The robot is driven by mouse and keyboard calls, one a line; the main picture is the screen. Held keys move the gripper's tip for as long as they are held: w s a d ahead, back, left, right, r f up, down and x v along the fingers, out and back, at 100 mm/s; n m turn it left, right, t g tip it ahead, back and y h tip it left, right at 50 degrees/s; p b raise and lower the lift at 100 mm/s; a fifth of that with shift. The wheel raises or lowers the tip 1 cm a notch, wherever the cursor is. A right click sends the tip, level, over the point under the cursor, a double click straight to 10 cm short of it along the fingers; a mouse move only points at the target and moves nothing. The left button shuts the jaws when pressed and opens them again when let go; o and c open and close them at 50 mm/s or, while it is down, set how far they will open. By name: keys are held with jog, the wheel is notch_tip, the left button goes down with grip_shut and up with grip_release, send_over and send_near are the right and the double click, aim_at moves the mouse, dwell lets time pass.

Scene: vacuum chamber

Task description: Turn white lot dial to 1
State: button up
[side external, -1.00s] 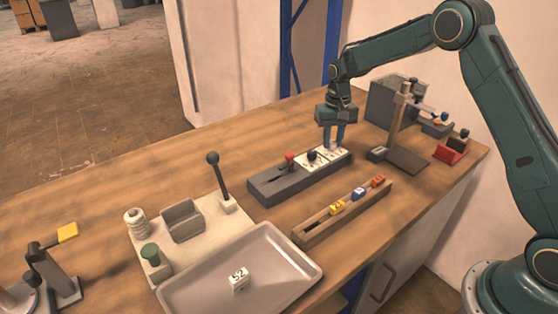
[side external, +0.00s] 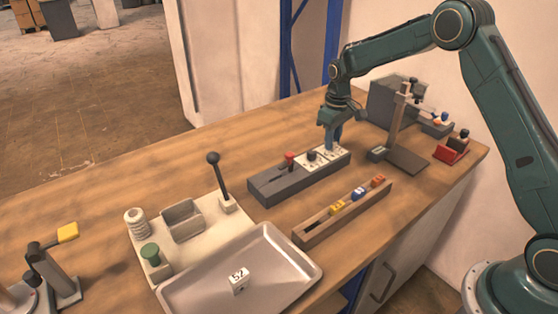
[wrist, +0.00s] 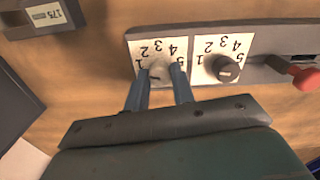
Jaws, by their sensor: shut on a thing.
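The white lot dial (wrist: 160,73) sits on a white plate printed 1 to 5 at one end of a grey control box (side external: 283,186). My gripper (wrist: 160,78) is shut on the white dial, a finger on either side, near the 1 and the 5. The fingers partly cover the dial, and I cannot tell which number it points to. In the side view my gripper (side external: 333,143) reaches down onto the far right end of the box.
A dark dial (wrist: 227,69) on a second numbered plate and a red-knobbed lever (wrist: 304,78) sit beside it on the same box. A wooden rack (side external: 345,216) with coloured blocks lies in front. A stand (side external: 402,130) is to the right.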

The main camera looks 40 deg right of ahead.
jog(key=shift+n, duration=0.7)
jog(key=o, duration=1)
jog(key=shift+r, duration=0.15)
notch_tip(320, 180, up, 14)
jog(key=shift+f, duration=0.2)
jog(key=shift+r, duration=0.1)
